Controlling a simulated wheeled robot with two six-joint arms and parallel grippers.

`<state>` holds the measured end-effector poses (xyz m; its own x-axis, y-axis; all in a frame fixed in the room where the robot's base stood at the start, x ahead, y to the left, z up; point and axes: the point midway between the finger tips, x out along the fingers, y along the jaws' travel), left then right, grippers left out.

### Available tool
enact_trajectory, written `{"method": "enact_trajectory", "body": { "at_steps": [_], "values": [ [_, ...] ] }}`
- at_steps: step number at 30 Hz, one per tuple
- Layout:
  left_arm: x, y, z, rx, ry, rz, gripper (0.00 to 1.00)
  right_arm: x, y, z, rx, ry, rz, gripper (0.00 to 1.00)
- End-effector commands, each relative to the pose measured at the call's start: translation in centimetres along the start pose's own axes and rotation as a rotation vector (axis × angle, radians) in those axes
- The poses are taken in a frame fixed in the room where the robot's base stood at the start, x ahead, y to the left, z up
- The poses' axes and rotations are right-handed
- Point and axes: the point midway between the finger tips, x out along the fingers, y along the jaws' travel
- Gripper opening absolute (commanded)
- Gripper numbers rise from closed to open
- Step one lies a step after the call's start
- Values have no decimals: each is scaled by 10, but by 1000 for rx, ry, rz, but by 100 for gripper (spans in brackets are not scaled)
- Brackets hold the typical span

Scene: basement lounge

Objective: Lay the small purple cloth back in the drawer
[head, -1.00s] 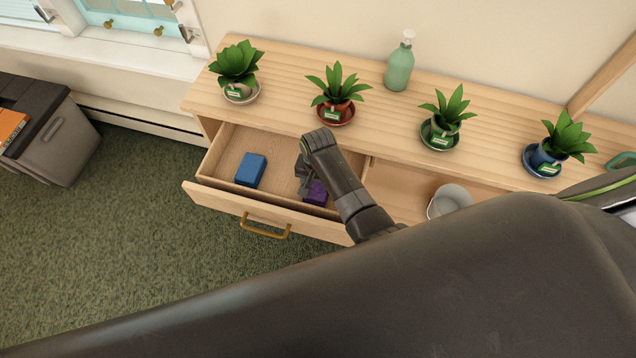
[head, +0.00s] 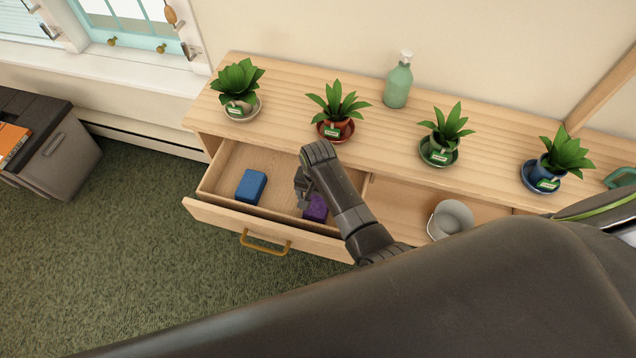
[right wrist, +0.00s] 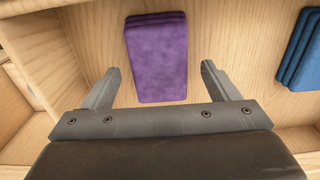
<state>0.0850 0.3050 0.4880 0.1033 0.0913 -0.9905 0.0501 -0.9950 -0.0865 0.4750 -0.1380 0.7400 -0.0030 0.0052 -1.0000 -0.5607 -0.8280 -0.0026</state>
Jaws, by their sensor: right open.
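The small purple cloth (head: 316,208) is folded and lies in the open drawer (head: 223,211), toward its right side. It also shows in the right wrist view (right wrist: 157,55), flat on the drawer's wooden bottom. My right gripper (head: 303,199) is over the drawer beside the cloth. In the right wrist view its two fingers (right wrist: 158,82) are apart, with nothing held between them; the cloth lies beyond and between them. My arm hides part of the drawer's right side. My left gripper is not in view.
A folded blue cloth (head: 251,186) lies in the drawer's left part. Several potted plants, one in a red pot (head: 336,128), and a green bottle (head: 398,82) stand on the cabinet top (head: 290,98). A grey pot (head: 450,219) sits in the compartment to the right.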

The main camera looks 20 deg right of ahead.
Motion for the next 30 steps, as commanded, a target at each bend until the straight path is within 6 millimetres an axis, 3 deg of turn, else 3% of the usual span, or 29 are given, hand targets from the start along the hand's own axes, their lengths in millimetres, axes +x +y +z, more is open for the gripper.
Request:
{"method": "enact_trajectory", "body": {
  "at_steps": [9,15,30],
  "values": [
    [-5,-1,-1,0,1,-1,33,-63,-1,0,0,3,-3,81],
    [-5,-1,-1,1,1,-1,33,-90,0,0,0,1,-1,81],
    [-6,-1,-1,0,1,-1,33,-100,0,0,0,0,0,81]
  ]
}}
